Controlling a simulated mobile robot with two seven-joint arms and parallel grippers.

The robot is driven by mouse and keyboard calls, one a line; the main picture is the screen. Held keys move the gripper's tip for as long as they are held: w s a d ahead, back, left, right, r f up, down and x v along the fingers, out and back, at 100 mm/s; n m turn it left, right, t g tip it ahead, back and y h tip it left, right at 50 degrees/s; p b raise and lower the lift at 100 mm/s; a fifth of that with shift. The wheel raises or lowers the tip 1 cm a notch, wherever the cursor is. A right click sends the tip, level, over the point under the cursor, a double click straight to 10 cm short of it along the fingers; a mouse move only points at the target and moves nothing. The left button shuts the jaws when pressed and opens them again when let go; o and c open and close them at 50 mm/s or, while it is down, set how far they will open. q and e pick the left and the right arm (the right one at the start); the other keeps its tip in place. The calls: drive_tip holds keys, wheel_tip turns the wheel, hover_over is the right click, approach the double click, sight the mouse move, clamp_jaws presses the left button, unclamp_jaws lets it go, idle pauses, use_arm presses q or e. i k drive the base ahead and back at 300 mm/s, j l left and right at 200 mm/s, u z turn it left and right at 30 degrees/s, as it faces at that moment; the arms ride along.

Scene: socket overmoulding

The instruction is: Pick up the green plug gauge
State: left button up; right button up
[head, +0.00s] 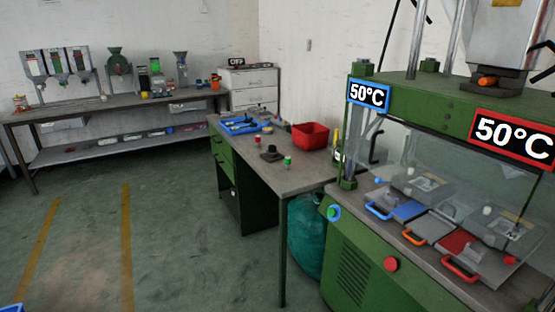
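A small upright piece with a green top and a pale lower part, which looks like the green plug gauge (287,161), stands on the grey-topped workbench (285,182) in the middle of the head view. It is near the bench's front part, just right of a dark block-like fixture (271,154). A similar small piece with a red top (258,140) stands farther back to the left. Neither of my grippers shows in the view.
A red bin (310,135) and a blue tray with tools (240,126) are on the bench. A green press (370,265) with a clear guard and 50°C signs stands at right. A teal bag (306,235) sits between them. Green floor (165,240) is clear at left.

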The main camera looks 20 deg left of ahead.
sight(287, 158)
drive_tip(key=i+j, duration=0.3)
drive_tip(key=j, duration=0.2)
drive_tip(key=i+j+u, duration=0.15)
drive_tip(key=j, duration=0.4)
drive_tip(key=i+j, duration=0.4)
drive_tip(key=i+j+u, duration=0.1)
drive_tip(key=i+j, duration=0.2)
drive_tip(key=j, duration=0.25)
drive_tip(key=i+j, duration=0.35)
drive_tip(key=j+u, duration=0.05)
drive_tip(key=j, duration=0.05)
